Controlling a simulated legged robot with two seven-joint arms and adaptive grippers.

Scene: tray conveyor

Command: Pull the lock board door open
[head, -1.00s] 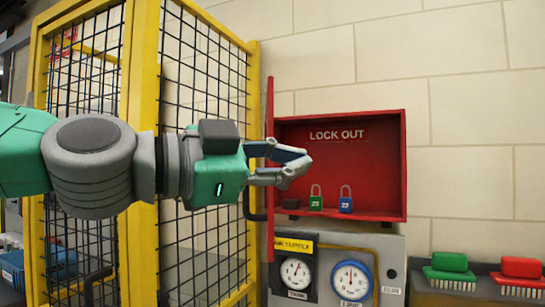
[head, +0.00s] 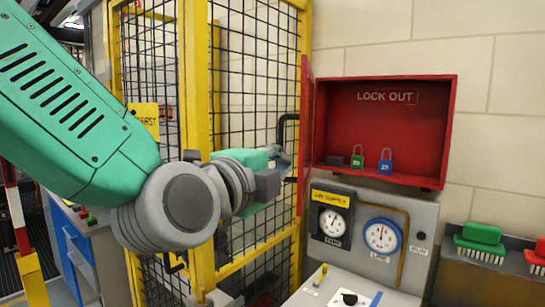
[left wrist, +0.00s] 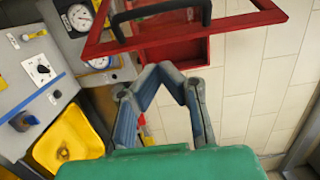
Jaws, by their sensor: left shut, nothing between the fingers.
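The red lock board (head: 390,88), lettered LOCK OUT, hangs on the wall with its front open. Its red door (head: 306,130) stands swung out at the left edge, seen nearly edge-on, with a black handle (head: 285,128) on its left side. In the left wrist view the door (left wrist: 240,23) shows as a red frame with the black handle (left wrist: 160,12) across it. My left gripper (head: 282,163) is just left of the door, partly hidden behind its own wrist. In the left wrist view its fingers (left wrist: 165,70) are closed together and empty, below the door frame. I cannot tell whether they touch it.
A green padlock (head: 357,160) and a blue padlock (head: 385,165) are inside the board. A gauge panel (head: 418,215) is below it. A yellow mesh fence (head: 202,120) stands close behind my left arm. Brushes (head: 480,240) lie at the right.

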